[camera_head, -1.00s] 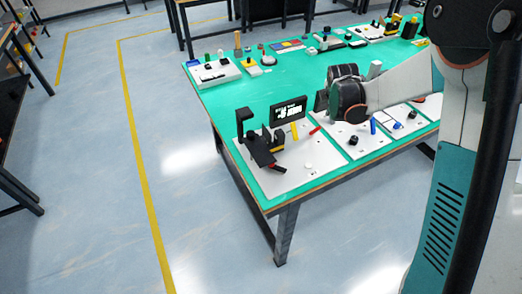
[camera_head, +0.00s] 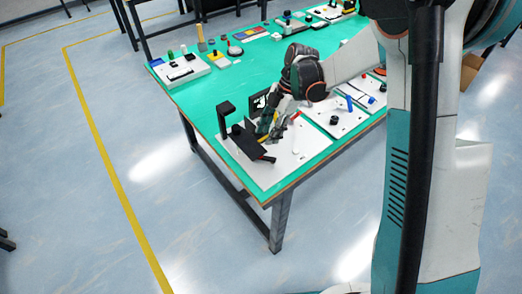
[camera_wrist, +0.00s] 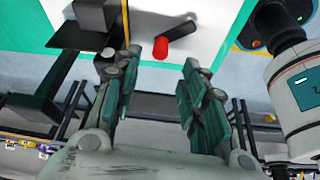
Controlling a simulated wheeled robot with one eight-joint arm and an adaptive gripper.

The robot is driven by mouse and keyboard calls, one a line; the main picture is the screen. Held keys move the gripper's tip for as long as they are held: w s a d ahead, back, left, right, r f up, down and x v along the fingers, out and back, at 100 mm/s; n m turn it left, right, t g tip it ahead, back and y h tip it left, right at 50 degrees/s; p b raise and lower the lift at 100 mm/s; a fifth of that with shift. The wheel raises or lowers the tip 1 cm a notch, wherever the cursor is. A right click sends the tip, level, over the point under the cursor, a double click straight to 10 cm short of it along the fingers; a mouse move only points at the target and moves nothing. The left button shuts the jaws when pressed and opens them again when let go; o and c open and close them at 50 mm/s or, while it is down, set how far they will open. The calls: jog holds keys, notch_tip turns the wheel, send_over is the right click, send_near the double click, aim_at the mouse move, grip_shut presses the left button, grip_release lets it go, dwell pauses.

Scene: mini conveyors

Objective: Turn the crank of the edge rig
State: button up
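The edge rig is a white plate (camera_head: 286,168) at the near left table corner, with a black angled body (camera_head: 247,140) and a black post (camera_head: 224,117). In the wrist view its crank is a black arm (camera_wrist: 182,29) with a red knob (camera_wrist: 160,48). The knob appears just beyond the space between the fingertips; I cannot tell the exact depth. My gripper (camera_wrist: 157,64) is open, with nothing visibly between its fingers. In the head view my gripper (camera_head: 272,125) hangs over the back of the plate, beside the black body, partly hiding the dark display (camera_head: 258,101).
The green table (camera_head: 235,90) carries other white rig plates to the right, one with a black knob (camera_head: 334,120) and a blue piece (camera_head: 349,103). A white device (camera_head: 180,68) stands at the far left edge. Floor left of the table is clear.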

jog(key=b+x, duration=0.2)
jog(key=x, duration=0.5)
jog(key=shift+a+f, duration=0.1)
jog(key=shift+f, duration=0.2)
grip_shut()
